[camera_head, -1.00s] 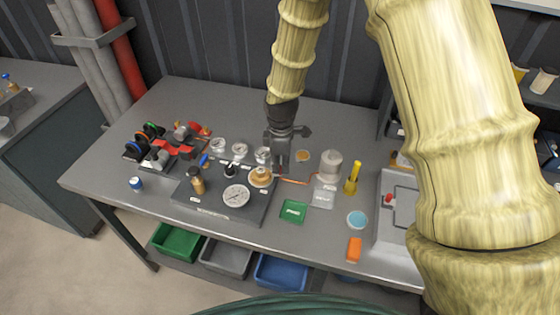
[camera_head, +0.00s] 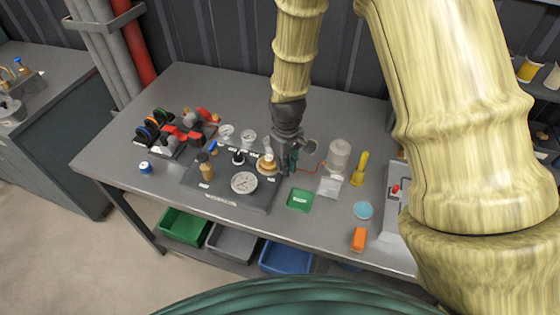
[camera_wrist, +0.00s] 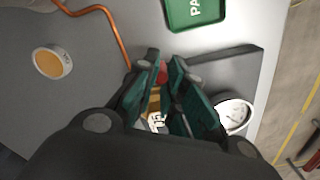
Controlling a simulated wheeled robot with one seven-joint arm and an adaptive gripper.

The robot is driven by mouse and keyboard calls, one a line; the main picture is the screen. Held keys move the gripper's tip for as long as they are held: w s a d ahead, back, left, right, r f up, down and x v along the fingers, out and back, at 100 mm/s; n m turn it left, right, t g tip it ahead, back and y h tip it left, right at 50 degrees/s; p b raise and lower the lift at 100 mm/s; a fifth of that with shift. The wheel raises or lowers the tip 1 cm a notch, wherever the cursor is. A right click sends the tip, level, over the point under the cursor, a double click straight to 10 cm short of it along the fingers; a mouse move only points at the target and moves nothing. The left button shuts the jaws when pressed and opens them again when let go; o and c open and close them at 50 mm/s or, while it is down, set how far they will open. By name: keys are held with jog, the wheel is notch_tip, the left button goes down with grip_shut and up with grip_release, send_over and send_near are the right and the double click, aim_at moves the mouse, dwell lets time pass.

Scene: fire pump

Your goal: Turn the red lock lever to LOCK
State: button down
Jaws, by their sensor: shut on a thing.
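The black panel (camera_head: 230,197) lies on the table with a white dial gauge (camera_head: 243,183) and a brass fitting (camera_head: 266,163) at its right end. My gripper (camera_head: 284,172) points down at that right end, beside the brass fitting. In the wrist view, the dark green fingers (camera_wrist: 164,66) are closed in on a small red part, which looks like the red lock lever (camera_wrist: 162,73). Brass (camera_wrist: 153,103) and a white label show below it between the fingers. The lever is hidden by my gripper in the head view, and its exact angle cannot be told.
A green tag (camera_head: 300,200), a clear cylinder (camera_head: 338,155), a yellow object (camera_head: 359,170), a blue disc (camera_head: 363,210) and an orange block (camera_head: 359,239) stand to the right. Red and black valves (camera_head: 180,133) stand at left. A copper line (camera_wrist: 112,25) runs close to my gripper.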

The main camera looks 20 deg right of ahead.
jog(key=shift+w+a+r+m, duration=0.15)
jog(key=shift+m, duration=0.15)
jog(key=c, duration=1.4)
grip_release()
jog(key=shift+a, duration=0.1)
jog(key=shift+c, duration=0.2)
notch_tip(320, 180, up, 12)
